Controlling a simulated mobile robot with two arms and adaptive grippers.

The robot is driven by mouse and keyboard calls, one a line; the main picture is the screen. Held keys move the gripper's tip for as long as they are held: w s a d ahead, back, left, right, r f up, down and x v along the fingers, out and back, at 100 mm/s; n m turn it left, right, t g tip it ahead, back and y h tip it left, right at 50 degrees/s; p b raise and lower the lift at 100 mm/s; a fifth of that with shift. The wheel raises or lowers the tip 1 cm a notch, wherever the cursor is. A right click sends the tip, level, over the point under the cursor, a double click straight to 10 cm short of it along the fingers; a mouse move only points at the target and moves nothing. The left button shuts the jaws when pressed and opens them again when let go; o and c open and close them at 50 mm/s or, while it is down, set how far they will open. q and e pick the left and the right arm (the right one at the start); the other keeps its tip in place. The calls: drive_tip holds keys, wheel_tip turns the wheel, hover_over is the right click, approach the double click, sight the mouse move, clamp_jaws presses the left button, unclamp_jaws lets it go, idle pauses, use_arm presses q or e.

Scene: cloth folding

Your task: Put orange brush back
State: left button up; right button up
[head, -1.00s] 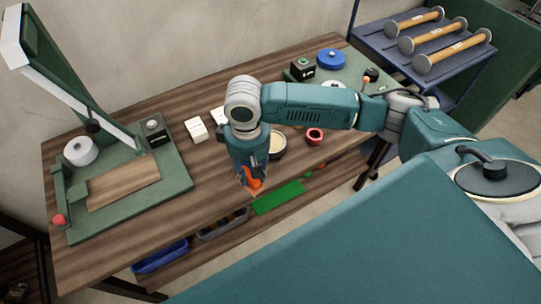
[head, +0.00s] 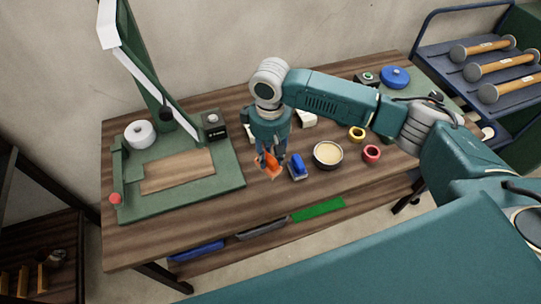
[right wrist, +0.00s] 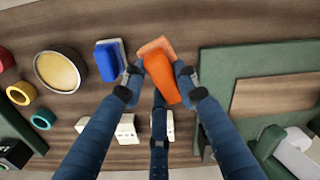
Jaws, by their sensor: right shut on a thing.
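The orange brush (head: 268,165) is held by my right gripper (head: 270,158) over the wooden table, between the green board and a blue brush. In the right wrist view the orange brush (right wrist: 161,75) sits between the fingers of my right gripper (right wrist: 158,72), which are shut on it. The blue brush (head: 298,168) lies on the table just right of the orange one. It also shows in the right wrist view (right wrist: 108,60). Whether the orange brush touches the table I cannot tell. My left gripper is not in view.
The green board (head: 215,185) with a white roll (head: 140,134) and upright frame stands on the left. A round bowl (head: 328,154), a red ring (head: 371,154) and a yellow ring (head: 357,134) are on the right. White blocks (head: 306,118) lie behind. The table's front strip is clear.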

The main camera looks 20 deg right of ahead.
wheel_tip(320, 180, down, 2)
drive_tip(key=shift+f+b, duration=0.25)
drive_tip(key=shift+b, duration=0.7)
drive_tip(key=shift+f, duration=1.75)
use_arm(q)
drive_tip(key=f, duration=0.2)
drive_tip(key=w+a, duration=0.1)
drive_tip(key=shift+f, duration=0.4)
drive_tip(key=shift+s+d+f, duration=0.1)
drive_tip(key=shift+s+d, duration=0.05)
use_arm(e)
drive_tip(key=shift+f, duration=0.5)
drive_tip(key=o, duration=1.1)
